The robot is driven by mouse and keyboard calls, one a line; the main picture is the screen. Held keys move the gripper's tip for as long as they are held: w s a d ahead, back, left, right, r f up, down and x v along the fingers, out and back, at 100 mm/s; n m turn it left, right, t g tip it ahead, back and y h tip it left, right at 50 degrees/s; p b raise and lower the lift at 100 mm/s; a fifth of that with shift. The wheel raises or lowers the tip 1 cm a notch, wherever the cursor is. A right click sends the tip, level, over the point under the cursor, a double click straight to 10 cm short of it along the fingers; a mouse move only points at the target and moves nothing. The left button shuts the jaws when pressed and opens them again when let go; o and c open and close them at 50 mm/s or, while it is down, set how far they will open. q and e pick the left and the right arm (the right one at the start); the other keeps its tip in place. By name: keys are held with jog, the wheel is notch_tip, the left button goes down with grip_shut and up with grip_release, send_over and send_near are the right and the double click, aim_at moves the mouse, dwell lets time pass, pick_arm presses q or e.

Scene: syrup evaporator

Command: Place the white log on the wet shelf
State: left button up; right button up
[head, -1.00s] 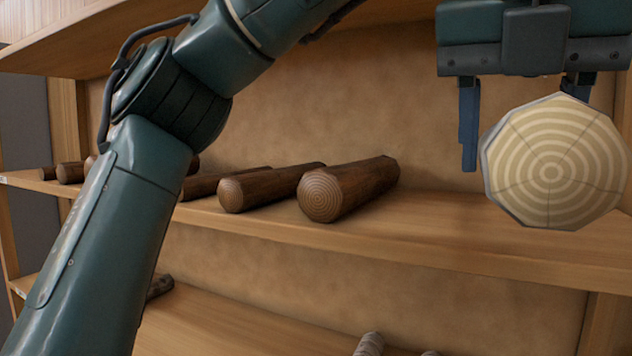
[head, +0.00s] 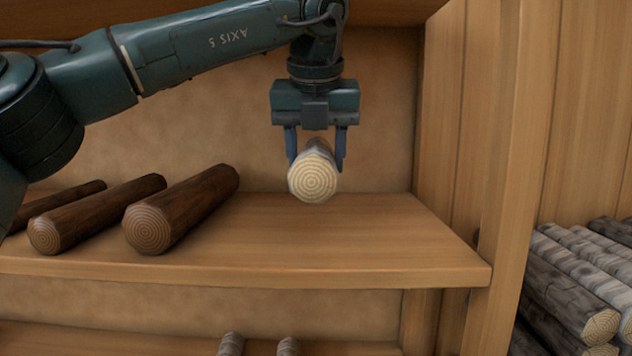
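The white log (head: 313,180) has a pale ringed end facing me and light grey bark behind it. My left gripper (head: 316,160) points down with one finger on each side of the log and is shut on it. The log is over the right part of the middle shelf (head: 375,235) and appears raised a little above its board. Brown logs lie on this shelf to the left, the nearest being a thick brown log (head: 185,210). I see no mark telling which shelf is wet. My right gripper is not in view.
The middle shelf is clear between the thick brown log and the right side wall (head: 450,130). A lower shelf (head: 120,340) holds two pale logs, partly cut off by the picture edge. A stack of grey logs (head: 580,270) stands at the right, beyond the upright.

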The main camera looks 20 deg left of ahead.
pick_arm(q)
jog(key=shift+w+a+r+p, duration=0.1)
jog(key=shift+w+r+p, duration=0.05)
jog(key=shift+w, duration=0.25)
jog(key=shift+w+a+r+p, duration=0.1)
jog(key=shift+w+p, duration=0.05)
jog(key=shift+w, duration=0.25)
notch_tip(320, 180, down, 3)
jog(key=shift+r, duration=0.2)
notch_tip(320, 180, down, 4)
jog(key=shift+f, duration=0.1)
jog(key=shift+w+a+f+p, duration=0.1)
jog(key=shift+w+f+p, duration=0.1)
jog(key=shift+p, duration=0.1)
jog(key=shift+f, duration=0.1)
jog(key=o, duration=1.5)
jog(key=shift+s, duration=0.1)
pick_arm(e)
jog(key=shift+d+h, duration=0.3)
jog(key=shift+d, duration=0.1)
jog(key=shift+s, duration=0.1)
